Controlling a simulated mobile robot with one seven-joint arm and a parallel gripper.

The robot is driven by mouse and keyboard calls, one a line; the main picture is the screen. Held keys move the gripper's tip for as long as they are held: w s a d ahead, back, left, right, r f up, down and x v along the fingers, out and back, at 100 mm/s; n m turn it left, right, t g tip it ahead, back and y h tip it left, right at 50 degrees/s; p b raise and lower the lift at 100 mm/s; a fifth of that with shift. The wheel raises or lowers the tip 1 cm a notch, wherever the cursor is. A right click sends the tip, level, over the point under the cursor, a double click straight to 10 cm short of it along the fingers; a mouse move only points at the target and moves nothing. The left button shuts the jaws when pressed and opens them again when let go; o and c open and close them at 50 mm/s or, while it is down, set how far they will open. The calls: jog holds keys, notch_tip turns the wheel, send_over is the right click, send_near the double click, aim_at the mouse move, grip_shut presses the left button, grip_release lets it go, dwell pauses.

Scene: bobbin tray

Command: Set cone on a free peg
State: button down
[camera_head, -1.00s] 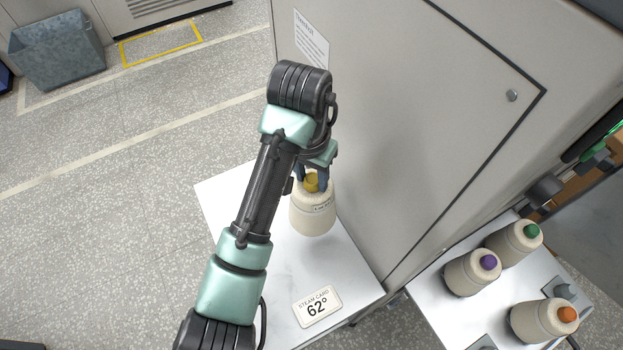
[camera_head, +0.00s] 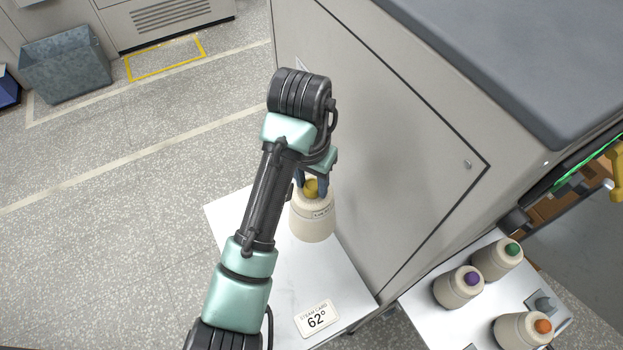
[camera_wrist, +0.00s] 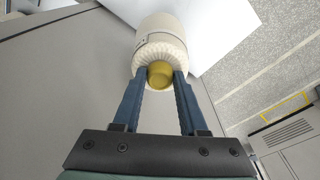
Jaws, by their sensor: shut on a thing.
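A cream cone with a yellow top (camera_head: 312,217) is under my gripper (camera_head: 313,186), over the white table on the left. In the wrist view the two blue fingers (camera_wrist: 161,78) are shut on the cone's yellow top (camera_wrist: 160,74), with the cream body (camera_wrist: 160,40) beyond them. I cannot tell whether the cone's base touches the table. At the lower right a white tray surface (camera_head: 429,312) bears cream cones with a purple top (camera_head: 458,288), a green top (camera_head: 497,259) and an orange top (camera_head: 522,329). A grey peg holder (camera_head: 541,304) beside them carries no cone.
A tall grey cabinet (camera_head: 390,150) stands right behind the held cone. A grey bin (camera_head: 68,64) stands far left on open floor. Another grey piece (camera_head: 471,348) shows at the bottom edge.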

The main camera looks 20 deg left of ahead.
notch_tip(320, 180, up, 11)
jog(key=p, duration=0.5)
jog(key=shift+p, duration=0.3)
jog(key=shift+f, duration=0.1)
